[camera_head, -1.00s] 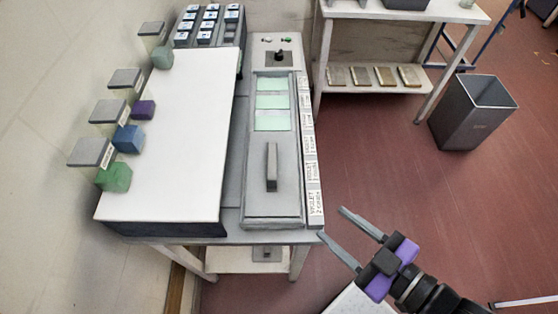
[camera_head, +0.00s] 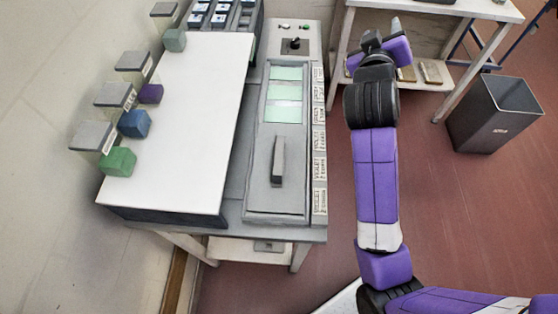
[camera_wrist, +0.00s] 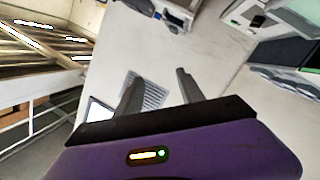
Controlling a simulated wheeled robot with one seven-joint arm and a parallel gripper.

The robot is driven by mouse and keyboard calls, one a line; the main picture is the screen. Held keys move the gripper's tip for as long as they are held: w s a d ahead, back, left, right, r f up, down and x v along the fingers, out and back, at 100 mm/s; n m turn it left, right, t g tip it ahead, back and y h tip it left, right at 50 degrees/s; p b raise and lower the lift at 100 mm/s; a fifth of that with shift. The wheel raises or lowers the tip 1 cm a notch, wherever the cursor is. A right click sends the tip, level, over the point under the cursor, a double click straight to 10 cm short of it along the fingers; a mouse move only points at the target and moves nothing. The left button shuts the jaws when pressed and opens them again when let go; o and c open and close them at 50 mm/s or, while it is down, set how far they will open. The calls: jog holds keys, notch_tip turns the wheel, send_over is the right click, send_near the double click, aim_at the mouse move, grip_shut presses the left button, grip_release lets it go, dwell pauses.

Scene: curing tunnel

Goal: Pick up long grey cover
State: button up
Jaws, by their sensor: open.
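The long grey cover (camera_head: 262,185) lies flat on the right part of the worktable in the head view. It has an upright grey bar handle (camera_head: 278,160) near its middle and pale green panels at its far end. My gripper (camera_wrist: 158,88) is open and empty in the wrist view, its two dark fingers apart in front of a pale wall. In the head view my arm stretches up the picture to the right of the table, clear of the cover. The fingertips are hidden there behind my wrist.
A white board (camera_head: 180,120) covers the table's left part, with green, blue and purple blocks along its left edge. A label strip (camera_head: 319,150) runs along the cover's right side. A shelf bench stands behind, and a dark bin (camera_head: 492,115) stands on the open red floor at right.

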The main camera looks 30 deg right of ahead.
jog(key=m+g, duration=0.2)
jog(key=m+g+y, duration=0.3)
jog(key=g+y, duration=0.6)
jog(key=y, duration=0.4)
send_over(279, 154)
notch_tip(279, 154, down, 12)
jog(key=shift+d+f, duration=0.1)
jog(key=shift+d, duration=0.05)
jog(key=shift+a+f, duration=0.15)
jog(key=shift+a, duration=0.1)
jog(key=shift+f, duration=0.4)
notch_tip(279, 154, down, 7)
jog(key=shift+r+p, duration=0.2)
jog(key=shift+p, duration=0.3)
jog(key=shift+c, duration=0.4)
